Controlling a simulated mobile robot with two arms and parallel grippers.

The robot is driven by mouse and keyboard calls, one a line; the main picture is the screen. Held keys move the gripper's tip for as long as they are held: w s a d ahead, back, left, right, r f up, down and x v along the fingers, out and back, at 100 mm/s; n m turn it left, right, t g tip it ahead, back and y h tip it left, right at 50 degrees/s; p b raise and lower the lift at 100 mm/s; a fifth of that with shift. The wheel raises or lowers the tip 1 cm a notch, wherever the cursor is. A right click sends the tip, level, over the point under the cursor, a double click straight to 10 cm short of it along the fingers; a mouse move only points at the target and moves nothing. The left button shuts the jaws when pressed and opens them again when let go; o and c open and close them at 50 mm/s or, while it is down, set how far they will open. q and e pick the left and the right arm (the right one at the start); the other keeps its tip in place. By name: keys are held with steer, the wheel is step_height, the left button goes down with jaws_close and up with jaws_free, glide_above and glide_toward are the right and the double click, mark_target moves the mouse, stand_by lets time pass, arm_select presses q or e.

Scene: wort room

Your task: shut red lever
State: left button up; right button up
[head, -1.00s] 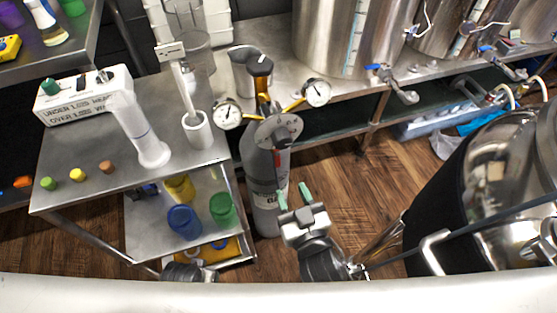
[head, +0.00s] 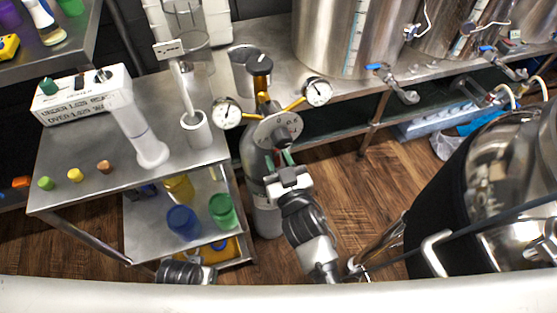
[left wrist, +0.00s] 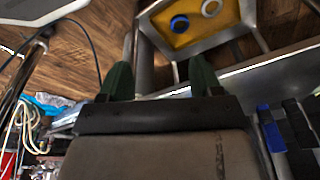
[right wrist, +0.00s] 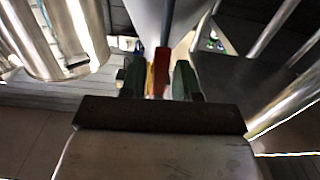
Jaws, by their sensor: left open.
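The red lever (right wrist: 161,72) stands between the two green fingertips of my right gripper in the right wrist view, with a narrow yellow strip beside it. Narrow gaps seem to show between it and the fingers, so the right gripper (right wrist: 160,80) looks open around it. In the head view my right gripper (head: 279,159) is at the grey gas cylinder (head: 250,160), just below its round regulator plate (head: 284,127), and mostly hides the lever. My left gripper (left wrist: 160,80) is open and empty in the left wrist view; only part of that arm shows at the head view's bottom edge.
Two gauges (head: 227,114) (head: 318,92) flank the cylinder's top. A metal cart (head: 75,150) with cups on its lower shelf stands to the left. A large steel kettle (head: 490,180) is at the right. Wooden floor (head: 350,190) is free between.

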jaws_close()
arm_select(q)
steer(key=shift+f, duration=0.15)
arm_select(e)
steer(key=shift+d+n, duration=0.1)
steer(key=shift+n, duration=0.2)
arm_select(q)
steer(key=s+a+f+g+p, duration=0.1)
steer(key=s+f+p, duration=0.3)
steer(key=s+f, duration=0.4)
step_height(320, 180, down, 4)
steer(key=shift+s+a+f+p, duration=0.1)
steer(key=shift+s+a+p, duration=0.1)
steer(key=shift+s+p, duration=0.15)
arm_select(e)
steer(key=d+r+n, duration=0.1)
steer(key=n, duration=0.4)
steer(key=r+n, duration=0.1)
steer(key=n, duration=0.5)
steer(key=w+d+r+n, duration=0.1)
steer(key=n, duration=0.4)
steer(key=shift+d+n, duration=0.3)
arm_select(q)
steer(key=shift+s+f, duration=0.1)
arm_select(e)
steer(key=shift+o, duration=1.3)
jaws_free()
arm_select(q)
steer(key=shift+s, duration=0.1)
